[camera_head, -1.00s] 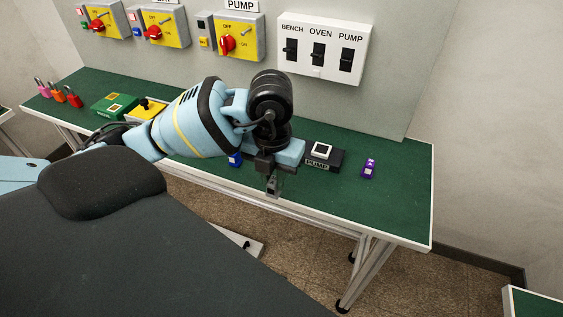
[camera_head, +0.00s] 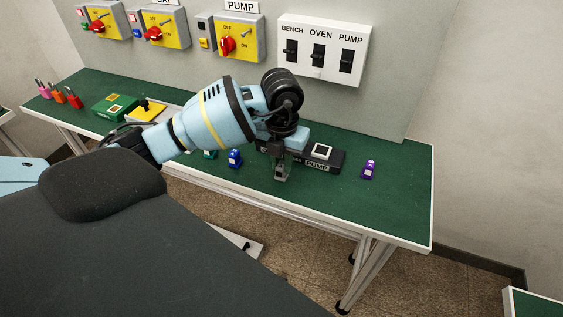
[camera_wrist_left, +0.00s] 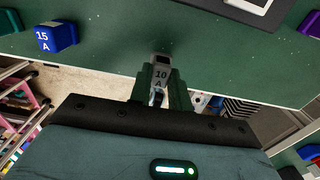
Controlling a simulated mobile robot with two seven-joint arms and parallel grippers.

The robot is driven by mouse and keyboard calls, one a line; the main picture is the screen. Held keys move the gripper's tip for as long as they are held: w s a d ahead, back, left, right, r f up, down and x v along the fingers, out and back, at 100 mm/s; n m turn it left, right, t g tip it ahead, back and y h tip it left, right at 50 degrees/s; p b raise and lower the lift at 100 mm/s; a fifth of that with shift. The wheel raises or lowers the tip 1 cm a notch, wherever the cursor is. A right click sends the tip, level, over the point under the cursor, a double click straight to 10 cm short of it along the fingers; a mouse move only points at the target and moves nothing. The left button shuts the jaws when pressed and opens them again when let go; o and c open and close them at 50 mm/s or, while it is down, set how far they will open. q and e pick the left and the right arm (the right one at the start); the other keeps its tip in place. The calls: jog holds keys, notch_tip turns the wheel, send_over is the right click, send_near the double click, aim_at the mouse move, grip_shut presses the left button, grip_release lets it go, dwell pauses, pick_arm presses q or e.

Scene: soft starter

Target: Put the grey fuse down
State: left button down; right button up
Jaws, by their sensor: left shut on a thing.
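The grey fuse (camera_wrist_left: 161,76), marked 10 A, is held upright in the left wrist view between the fingers of my left gripper (camera_wrist_left: 160,88). My left gripper is shut on it. In the head view my left gripper (camera_head: 282,171) is near the front edge of the green-topped bench (camera_head: 400,205), left of the purple fuse and in front of the PUMP block. The fuse is small and partly hidden by the fingers there. I cannot tell whether it touches the bench top. My right gripper is not in view.
A black block labelled PUMP (camera_head: 334,161) with a white-framed top stands behind the gripper. A blue fuse (camera_head: 235,158) marked 15 A (camera_wrist_left: 57,37) stands to the left, a purple fuse (camera_head: 369,169) to the right. The bench top between the gripper and the purple fuse is clear.

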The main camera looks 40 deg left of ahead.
aim_at(282, 164)
pick_arm(q)
jog(key=shift+f, duration=0.3)
jog(key=shift+f, duration=0.15)
jog(key=shift+f, duration=0.35)
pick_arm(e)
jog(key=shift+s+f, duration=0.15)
pick_arm(q)
jog(key=shift+f, duration=0.1)
jog(key=c, duration=1.3)
grip_release()
notch_tip(282, 164, up, 13)
jog(key=shift+p, duration=0.45)
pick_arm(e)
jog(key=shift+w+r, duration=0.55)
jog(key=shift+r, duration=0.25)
